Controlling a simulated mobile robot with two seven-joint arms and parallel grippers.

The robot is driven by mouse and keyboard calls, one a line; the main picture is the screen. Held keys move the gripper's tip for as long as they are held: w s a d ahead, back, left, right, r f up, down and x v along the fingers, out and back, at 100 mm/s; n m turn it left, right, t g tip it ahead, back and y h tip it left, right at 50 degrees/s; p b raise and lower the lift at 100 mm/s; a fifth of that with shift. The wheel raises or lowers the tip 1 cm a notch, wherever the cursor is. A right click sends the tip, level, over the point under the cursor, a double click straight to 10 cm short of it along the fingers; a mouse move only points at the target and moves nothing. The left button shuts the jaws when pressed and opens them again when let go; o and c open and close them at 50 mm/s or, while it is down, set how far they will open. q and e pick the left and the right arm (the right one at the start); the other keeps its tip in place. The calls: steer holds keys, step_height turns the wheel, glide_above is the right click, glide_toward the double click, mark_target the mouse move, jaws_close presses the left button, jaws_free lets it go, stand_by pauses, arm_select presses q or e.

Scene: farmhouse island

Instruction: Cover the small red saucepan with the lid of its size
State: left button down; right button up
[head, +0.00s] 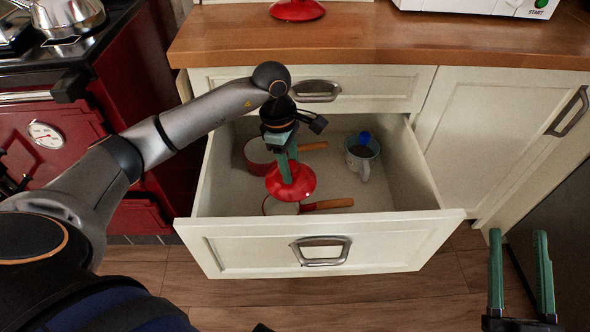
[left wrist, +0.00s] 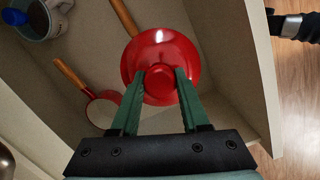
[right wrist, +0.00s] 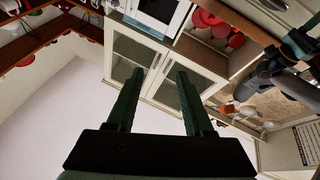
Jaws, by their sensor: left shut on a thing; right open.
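My left gripper (head: 290,158) is shut on a red lid (head: 290,186) by its knob, inside the open drawer. In the left wrist view the lid (left wrist: 184,58) hides the bowl of the front saucepan, whose wooden handle (left wrist: 122,14) sticks out. In the head view the front saucepan (head: 280,208) shows partly below the lid; I cannot tell whether they touch. A second red saucepan (head: 258,152) lies further back, also in the left wrist view (left wrist: 102,110). I cannot tell surely which pan is smaller. My right gripper (head: 519,234) is open and empty at the lower right.
A mug (head: 362,160) with a blue thing in it stands in the drawer's right part. The drawer front (head: 230,250) stands out over the floor. Another red lid (head: 297,10) lies on the wooden counter (head: 370,42). A red stove (head: 70,130) is at the left.

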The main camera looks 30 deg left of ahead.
arm_select(q)
steer(key=a+f+n+b, duration=0.1)
steer(key=f+n, duration=0.1)
steer(key=f, duration=0.1)
steer(key=w+a+f+n+b, duration=0.1)
steer(key=a+f+n, duration=0.1)
steer(key=f+n, duration=0.1)
steer(key=a+f+n+b, duration=0.1)
steer(key=f+n+b, duration=0.1)
steer(key=f, duration=0.1)
steer(key=shift+w+a+t+y, duration=0.2)
steer(key=shift+w+t+y, duration=0.1)
steer(key=shift+w+t, duration=0.1)
arm_select(e)
steer(key=s+a+r+n+t+y, duration=0.1)
steer(key=s+r+n+y, duration=0.4)
steer(key=s+r+y, duration=0.1)
steer(key=shift+a+y, duration=0.15)
steer(key=shift+y, duration=0.35)
arm_select(q)
steer(key=shift+r, duration=0.1)
steer(key=shift+f+b, duration=2.1)
steer(key=shift+f, duration=0.85)
arm_select(e)
steer(key=shift+w+a+f, duration=0.1)
steer(key=shift+f, duration=1)
steer(key=shift+a+f, duration=0.1)
steer(key=shift+f, duration=1)
